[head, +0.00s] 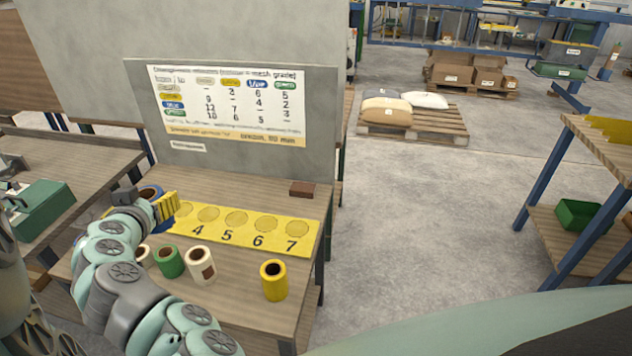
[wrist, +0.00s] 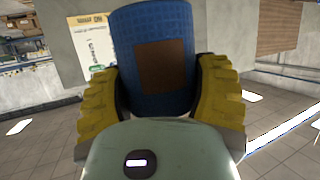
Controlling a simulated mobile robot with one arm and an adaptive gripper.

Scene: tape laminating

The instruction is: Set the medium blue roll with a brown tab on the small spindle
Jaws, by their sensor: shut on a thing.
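The blue roll with a brown tab (wrist: 155,60) is held between the two yellow ridged fingers of my gripper (wrist: 160,100) in the wrist view. The brown tab faces the wrist camera. In the head view my gripper (head: 165,208) is at the left end of the yellow numbered strip, and part of the blue roll (head: 150,193) shows beside the fingers. I cannot tell from these frames whether the roll touches anything below it. The small spindle cannot be made out in either view.
On the wooden table (head: 235,290) stand a green roll (head: 170,262), a white roll (head: 201,266) and a yellow roll (head: 273,281). The yellow numbered strip (head: 270,245) lies behind them. A brown block (head: 302,189) sits at the back right. A chart panel (head: 232,105) stands behind the table.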

